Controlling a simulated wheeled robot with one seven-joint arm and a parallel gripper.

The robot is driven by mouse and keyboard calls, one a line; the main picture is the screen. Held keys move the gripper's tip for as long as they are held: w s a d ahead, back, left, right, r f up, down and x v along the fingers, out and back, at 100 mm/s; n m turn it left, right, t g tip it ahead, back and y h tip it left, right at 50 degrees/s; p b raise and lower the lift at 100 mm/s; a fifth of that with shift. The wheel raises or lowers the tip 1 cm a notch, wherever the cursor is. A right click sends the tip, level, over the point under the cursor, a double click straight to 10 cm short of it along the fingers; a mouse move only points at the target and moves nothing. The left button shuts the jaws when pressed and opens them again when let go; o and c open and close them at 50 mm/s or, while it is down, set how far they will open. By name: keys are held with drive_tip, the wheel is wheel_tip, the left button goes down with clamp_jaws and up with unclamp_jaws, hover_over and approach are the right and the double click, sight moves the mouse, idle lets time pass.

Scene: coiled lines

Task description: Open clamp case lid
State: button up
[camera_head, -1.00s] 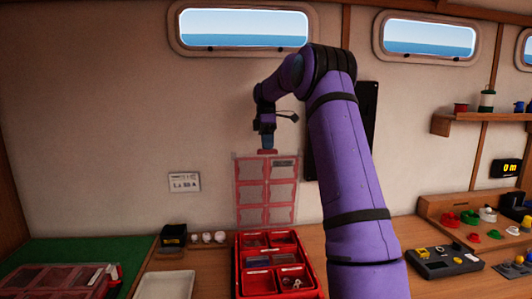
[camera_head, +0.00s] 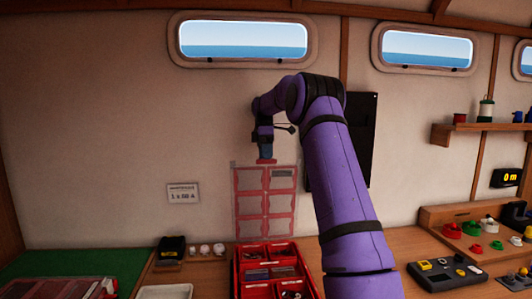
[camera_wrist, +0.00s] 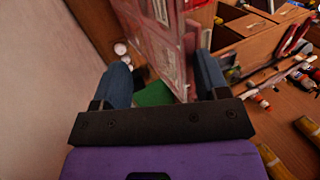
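The red clamp case (camera_head: 240,275) stands open on the bench, with small parts in its compartments. Its lid (camera_head: 265,190), clear with red-framed panels, stands about upright at the back of the case. My gripper (camera_head: 265,160) points down at the lid's top edge. In the wrist view my gripper (camera_wrist: 162,82) has its two blue fingers wide apart. The lid (camera_wrist: 165,45) runs between them, nearer the right finger. Whether a finger touches it I cannot tell.
A dark box (camera_head: 172,247) and several small white pieces lie left of the case, with a white tray (camera_head: 165,292) in front. Another red case (camera_head: 70,289) sits on green at far left. A control box (camera_head: 447,273) stands right. The wall is close behind the lid.

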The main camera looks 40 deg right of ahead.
drive_tip(key=shift+o, duration=0.4)
drive_tip(key=shift+d+f, duration=0.1)
drive_tip(key=shift+f, duration=0.5)
drive_tip(key=shift+r, duration=0.7)
drive_tip(key=c, duration=0.4)
drive_tip(key=s+a+r, duration=0.2)
drive_tip(key=s+a, duration=0.1)
drive_tip(key=s, duration=0.4)
drive_tip(key=s+a+r, duration=0.2)
drive_tip(key=s+a, duration=0.2)
drive_tip(key=s, duration=0.3)
drive_tip(key=shift+s+r, duration=0.25)
drive_tip(key=shift+r, duration=0.1)
drive_tip(key=shift+a, duration=0.1)
